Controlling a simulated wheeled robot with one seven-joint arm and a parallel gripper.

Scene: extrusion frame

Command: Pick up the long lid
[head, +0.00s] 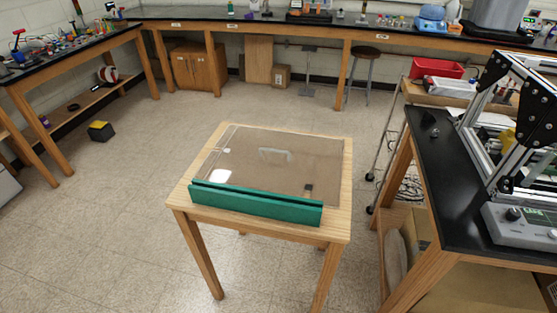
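A small wooden table (335,219) stands in the middle of the head view. A long green bar-like piece (255,204) lies along its near edge, with a dark slot or line along its top. Behind it a flat, see-through brownish panel (305,163) covers most of the tabletop, with a pale arched shape like a handle (275,155) near its middle. I cannot tell for certain which of these two is the long lid. My gripper is not in view.
A black-topped bench (440,165) with a metal extrusion frame (501,110) and a grey control box (525,227) stands at the right. A wheeled cart with a red bin (437,68) is behind it. Open floor (110,215) lies left of the table.

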